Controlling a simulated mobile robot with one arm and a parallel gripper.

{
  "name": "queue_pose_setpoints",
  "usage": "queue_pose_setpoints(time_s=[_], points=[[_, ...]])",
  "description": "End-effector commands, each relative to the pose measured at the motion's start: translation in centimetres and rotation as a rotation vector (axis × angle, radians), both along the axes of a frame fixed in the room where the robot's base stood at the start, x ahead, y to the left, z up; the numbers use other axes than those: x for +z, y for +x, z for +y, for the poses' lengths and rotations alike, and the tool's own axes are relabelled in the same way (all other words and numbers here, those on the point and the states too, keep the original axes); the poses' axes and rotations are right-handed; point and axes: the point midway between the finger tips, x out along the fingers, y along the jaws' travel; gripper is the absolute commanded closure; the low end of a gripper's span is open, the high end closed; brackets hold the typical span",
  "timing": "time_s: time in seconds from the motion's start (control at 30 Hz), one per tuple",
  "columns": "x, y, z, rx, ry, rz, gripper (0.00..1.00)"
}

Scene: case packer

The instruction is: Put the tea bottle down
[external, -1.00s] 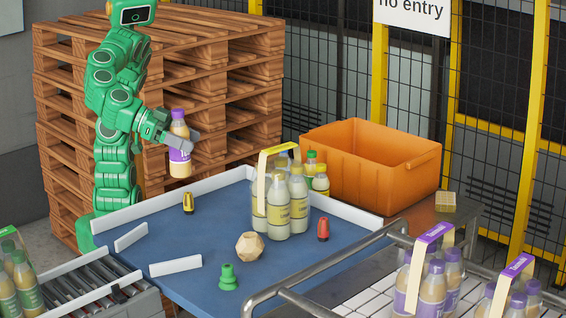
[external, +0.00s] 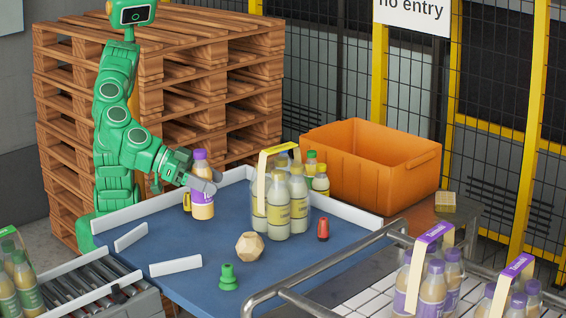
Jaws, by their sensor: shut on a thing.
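The tea bottle (external: 202,196) has a purple cap, a purple label and a tan body. It is upright at the back left of the blue table (external: 185,255). My gripper (external: 203,182) is shut around its middle. The bottle's base appears at or just above the table surface; I cannot tell whether it touches.
A bottle pack with a yellow handle (external: 261,190) stands right of the held bottle. A black and yellow piece (external: 187,202) is close on the left. A wooden polyhedron (external: 249,246), a green piece (external: 228,278) and a red piece (external: 323,229) stand nearby.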

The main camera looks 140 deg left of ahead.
Motion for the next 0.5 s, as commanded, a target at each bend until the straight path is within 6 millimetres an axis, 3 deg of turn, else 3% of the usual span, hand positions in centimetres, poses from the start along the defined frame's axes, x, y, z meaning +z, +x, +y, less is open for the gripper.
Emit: queue_pose_setpoints(time_s=[0.27,0.5], points=[[-1.0,0.9,0.0,0.001,0.002,0.000,0.79],[-3.6,1.0,0.0,0.001,0.002,-0.002,0.79]])
